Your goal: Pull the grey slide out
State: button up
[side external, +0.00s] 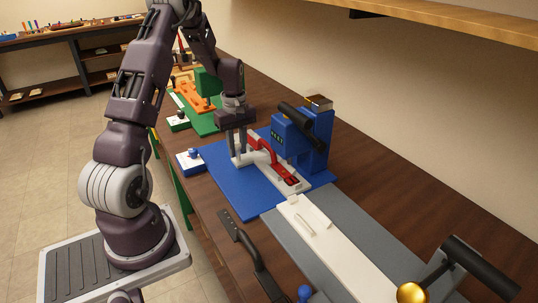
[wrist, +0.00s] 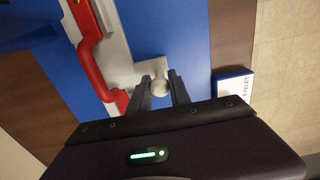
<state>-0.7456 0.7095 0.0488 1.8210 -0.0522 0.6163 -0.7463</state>
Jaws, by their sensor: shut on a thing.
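The pale grey slide (side external: 283,180) lies on a blue base plate (side external: 238,195) at the foot of the blue press (side external: 318,130). In the wrist view a pale round knob (wrist: 159,84) stands at the end of the slide (wrist: 121,71). My gripper (side external: 239,156) points down over the slide's near-left end. In the wrist view my gripper (wrist: 161,84) has a finger on each side of the knob and is shut on it. A red curved handle (side external: 262,150) lies along the slide, also seen in the wrist view as a red bar (wrist: 91,52).
A small blue-and-white box (side external: 190,159) sits beside the plate; in the wrist view its label (wrist: 234,86) reads EYELET. A green station (side external: 207,121) stands behind. A white strip on a grey plate (side external: 376,230) and a black lever (side external: 250,255) are in front.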

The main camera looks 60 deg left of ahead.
jog(key=shift+w, duration=0.1)
jog(key=shift+s, duration=6)
jog(key=shift+o, duration=0.8)
jog(key=shift+s+d, duration=0.1)
jog(key=shift+s, duration=0.05)
jog(key=o, duration=0.7)
